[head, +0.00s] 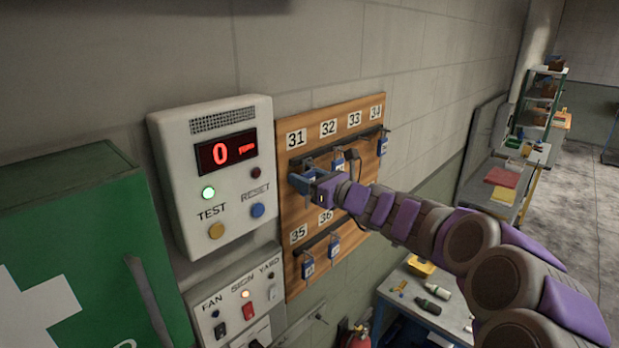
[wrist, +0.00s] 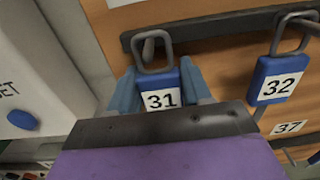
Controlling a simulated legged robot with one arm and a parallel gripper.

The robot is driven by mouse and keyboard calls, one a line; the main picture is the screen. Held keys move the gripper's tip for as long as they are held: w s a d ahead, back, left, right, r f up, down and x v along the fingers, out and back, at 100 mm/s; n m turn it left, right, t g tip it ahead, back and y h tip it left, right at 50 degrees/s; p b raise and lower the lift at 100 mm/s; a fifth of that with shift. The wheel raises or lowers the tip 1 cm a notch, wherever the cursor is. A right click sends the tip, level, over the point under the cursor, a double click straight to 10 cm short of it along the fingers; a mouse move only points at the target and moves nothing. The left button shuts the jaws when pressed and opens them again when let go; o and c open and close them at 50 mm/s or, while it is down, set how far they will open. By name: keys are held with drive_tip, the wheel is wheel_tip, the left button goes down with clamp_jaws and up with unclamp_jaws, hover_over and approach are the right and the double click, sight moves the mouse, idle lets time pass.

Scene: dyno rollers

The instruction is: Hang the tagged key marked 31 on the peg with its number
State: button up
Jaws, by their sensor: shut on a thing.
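The blue key tag marked 31 (wrist: 161,94) is between the two fingers of my gripper (wrist: 168,88) in the wrist view. Its grey loop (wrist: 152,52) points up and overlaps the dark rail (wrist: 205,30); I cannot tell whether it is on a peg. In the head view my gripper (head: 315,183) is shut at the wooden key board (head: 291,207), below the label 31 (head: 296,138). The gripper hides most of the tag and the peg there.
The tag marked 32 (wrist: 275,80) hangs close on the right. Another tag (head: 383,144) hangs under 34, and tags (head: 308,268) hang on the lower rail. A white test box (head: 212,170) stands out from the wall left of the board. A green cabinet (head: 90,250) is further left.

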idle(0.3)
drive_tip(key=o, duration=1.3)
drive_tip(key=shift+s, duration=0.1)
